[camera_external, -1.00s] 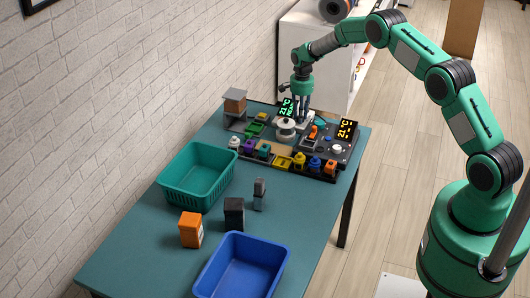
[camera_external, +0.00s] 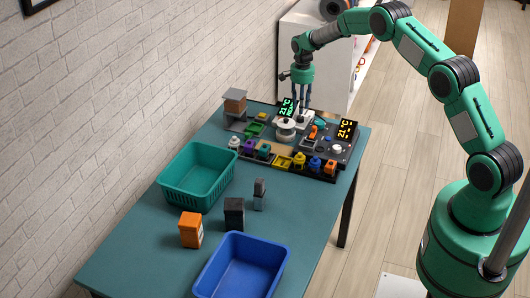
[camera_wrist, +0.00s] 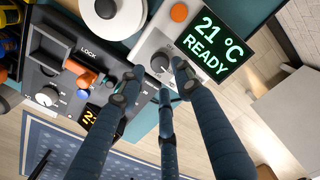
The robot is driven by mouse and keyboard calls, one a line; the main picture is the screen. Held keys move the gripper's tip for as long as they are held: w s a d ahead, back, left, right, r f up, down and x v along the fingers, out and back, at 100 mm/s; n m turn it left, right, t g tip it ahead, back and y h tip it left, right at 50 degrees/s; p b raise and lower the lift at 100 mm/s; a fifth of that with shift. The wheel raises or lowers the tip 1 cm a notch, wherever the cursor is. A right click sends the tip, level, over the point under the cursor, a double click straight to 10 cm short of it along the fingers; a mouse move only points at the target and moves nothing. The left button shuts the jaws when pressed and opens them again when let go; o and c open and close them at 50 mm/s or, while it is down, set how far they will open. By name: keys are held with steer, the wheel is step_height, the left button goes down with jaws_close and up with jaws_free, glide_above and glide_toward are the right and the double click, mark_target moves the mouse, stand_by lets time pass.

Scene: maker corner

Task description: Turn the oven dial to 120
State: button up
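A pale device (camera_wrist: 145,48) carries a dark round dial (camera_wrist: 160,62) with a light mark, an orange button (camera_wrist: 179,12) and a green display (camera_wrist: 218,45) reading "21 °C READY". A black panel (camera_wrist: 65,50) carries a white dial (camera_wrist: 47,96) and a yellow display (camera_wrist: 88,118) showing part of "21". No label names either as the oven. My gripper (camera_wrist: 157,78) is open and empty, its fingers spread near the dark dial and apparently above it. In the external view my gripper (camera_external: 304,106) points down over the pale device (camera_external: 306,120). The dark dial is too small to make out there.
A round white piece (camera_external: 286,126) stands just left of the gripper. Several small coloured parts line the panel's front. A teal basket (camera_external: 197,185), blue bin (camera_external: 245,270), orange box (camera_external: 191,229) and dark boxes (camera_external: 234,214) stand nearer on the table (camera_external: 135,240).

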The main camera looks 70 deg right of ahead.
mark_target(300, 117)
step_height(300, 117, up, 7)
stand_by(0.3)
steer(key=shift+f, duration=0.15)
stand_by(0.5)
